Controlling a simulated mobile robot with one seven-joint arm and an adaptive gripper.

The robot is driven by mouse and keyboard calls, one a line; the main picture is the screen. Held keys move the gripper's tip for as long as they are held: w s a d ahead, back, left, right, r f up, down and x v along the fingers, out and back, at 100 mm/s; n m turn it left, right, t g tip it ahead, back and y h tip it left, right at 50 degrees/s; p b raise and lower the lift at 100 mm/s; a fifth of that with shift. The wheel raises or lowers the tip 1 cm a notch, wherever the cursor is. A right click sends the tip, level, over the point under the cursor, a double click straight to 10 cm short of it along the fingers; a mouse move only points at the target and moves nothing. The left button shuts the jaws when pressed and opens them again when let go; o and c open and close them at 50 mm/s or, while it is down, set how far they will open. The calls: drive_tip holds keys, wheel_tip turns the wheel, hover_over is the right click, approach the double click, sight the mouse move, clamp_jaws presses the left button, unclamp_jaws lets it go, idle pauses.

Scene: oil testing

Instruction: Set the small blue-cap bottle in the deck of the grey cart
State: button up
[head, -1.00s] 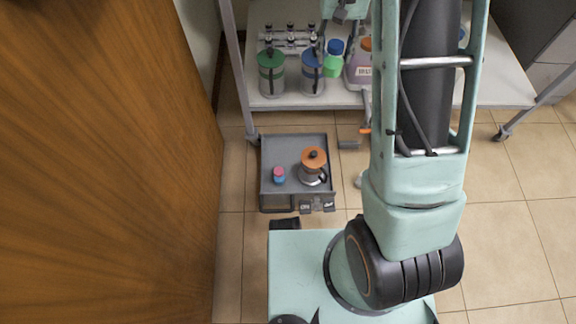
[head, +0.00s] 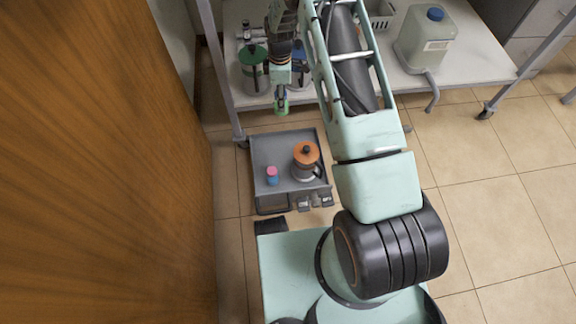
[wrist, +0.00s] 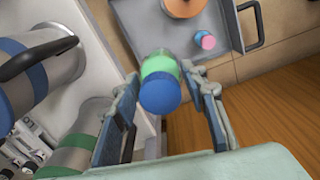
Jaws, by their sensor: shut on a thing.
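The small blue-cap bottle (wrist: 161,94) has a green body and is between the fingers of my gripper (wrist: 160,82) in the wrist view. My gripper is shut on it. In the head view my gripper (head: 281,100) hangs just beyond the far edge of the grey cart (head: 262,146), and the bottle's green body (head: 281,106) shows only small there. The cart's deck, also in the wrist view (wrist: 149,22), holds an orange-lidded metal pot (head: 306,158) on the right and a small pink-and-blue bottle (head: 272,176) on the left. The deck's far left is bare.
A white shelf (head: 461,71) stands behind the cart. It bears a green-banded canister (head: 254,72), a blue-banded canister (head: 298,76) and a blue-capped jug (head: 424,42). A wooden panel (head: 110,180) closes off the left. Tiled floor is clear at the right.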

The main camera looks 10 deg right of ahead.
drive_tip(key=s+a+f+n+b, duration=0.1)
drive_tip(key=s+a+f+n, duration=0.3)
drive_tip(key=f, duration=0.6)
drive_tip(key=w+a+f+n+b, duration=0.1)
drive_tip(key=a+f+n, duration=0.1)
drive_tip(key=f+n, duration=0.6)
drive_tip(key=m+b, duration=0.1)
drive_tip(key=b, duration=0.2)
hover_over(270, 162)
wheel_tip(270, 162, down, 8)
drive_tip(key=shift+d+f+b, duration=0.1)
drive_tip(key=shift+f+b, duration=0.5)
drive_tip(key=shift+f, duration=1.5)
drive_tip(key=shift+f, duration=0.15)
drive_tip(key=o, duration=1.3)
drive_tip(key=shift+o, duration=0.2)
wheel_tip(270, 162, up, 12)
drive_tip(key=p, duration=0.4)
drive_tip(key=shift+s, duration=0.1)
